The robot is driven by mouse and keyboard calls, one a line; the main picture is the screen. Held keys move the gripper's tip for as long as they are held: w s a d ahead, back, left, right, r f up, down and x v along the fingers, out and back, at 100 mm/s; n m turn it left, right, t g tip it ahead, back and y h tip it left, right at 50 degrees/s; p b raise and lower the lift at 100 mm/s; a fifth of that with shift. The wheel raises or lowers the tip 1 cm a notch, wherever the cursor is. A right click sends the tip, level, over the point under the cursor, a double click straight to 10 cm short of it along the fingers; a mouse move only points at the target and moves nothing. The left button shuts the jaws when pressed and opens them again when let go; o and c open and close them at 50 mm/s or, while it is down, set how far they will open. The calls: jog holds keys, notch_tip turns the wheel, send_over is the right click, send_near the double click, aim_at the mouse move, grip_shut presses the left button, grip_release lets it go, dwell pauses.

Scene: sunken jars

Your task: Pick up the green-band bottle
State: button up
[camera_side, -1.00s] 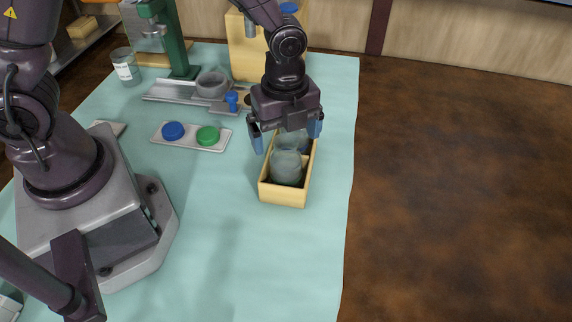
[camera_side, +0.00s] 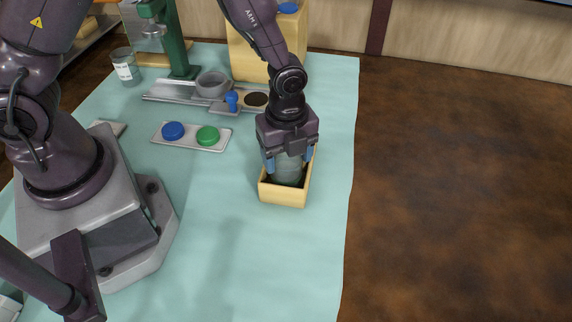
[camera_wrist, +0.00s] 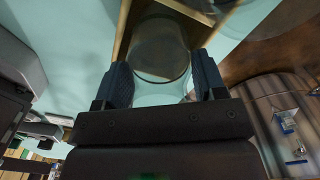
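A clear glass jar (camera_side: 287,172) stands in the near part of a light wooden box (camera_side: 283,196). I cannot make out a green band on it. My gripper (camera_side: 289,160) points down over this jar, with one blue finger on each side of its upper part. In the wrist view the jar (camera_wrist: 160,45) shows between the two dark fingertips of my gripper (camera_wrist: 163,75). The far part of the box is hidden behind my gripper.
A tray with a blue lid (camera_side: 173,130) and a green lid (camera_side: 207,136) lies left of the box. Behind it are a grey ring-shaped dish (camera_side: 212,84), a green press stand (camera_side: 176,45) and a labelled jar (camera_side: 126,68). The front mat is clear.

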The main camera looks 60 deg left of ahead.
jog(key=shift+c, duration=0.9)
